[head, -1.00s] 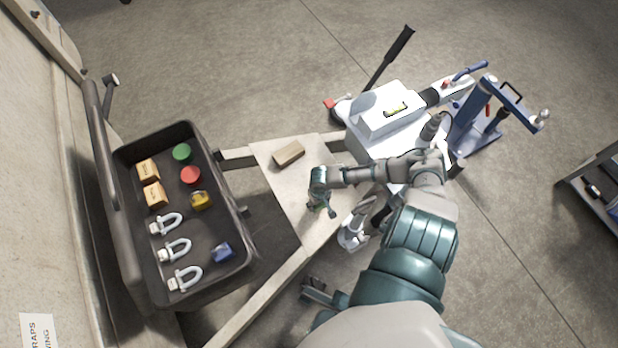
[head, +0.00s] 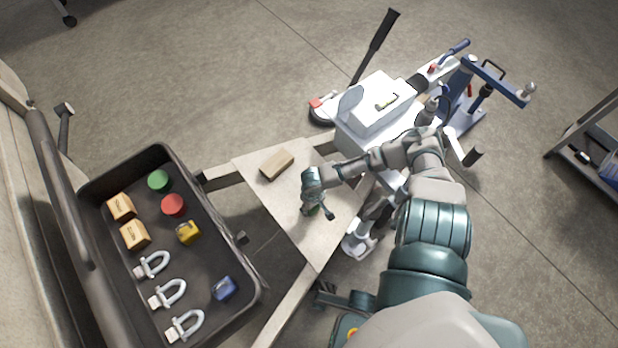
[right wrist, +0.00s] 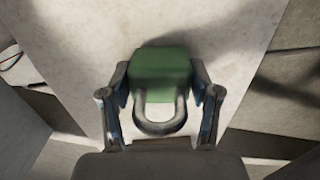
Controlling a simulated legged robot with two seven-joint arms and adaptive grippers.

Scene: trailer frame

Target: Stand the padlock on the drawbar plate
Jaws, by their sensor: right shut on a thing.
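The padlock (right wrist: 160,72) has a green body and a grey shackle. In the right wrist view it sits between the two fingers of my right gripper (right wrist: 161,95), which is shut on it, with the shackle towards the camera. In the head view the right gripper (head: 317,211) points down over the pale drawbar plate (head: 315,245), and only a little green shows below it. The plate also fills the middle of the right wrist view (right wrist: 75,45). I cannot tell whether the padlock touches the plate. My left gripper (head: 338,297) shows partly at the bottom, its fingers unclear.
A wooden block (head: 277,163) lies on the plate behind my right gripper. A dark tray (head: 250,262) at left holds shackles, small boxes, red and green round pieces, and yellow and blue items. A white box (head: 375,105) and a blue-handled jack (head: 490,85) stand beyond the plate.

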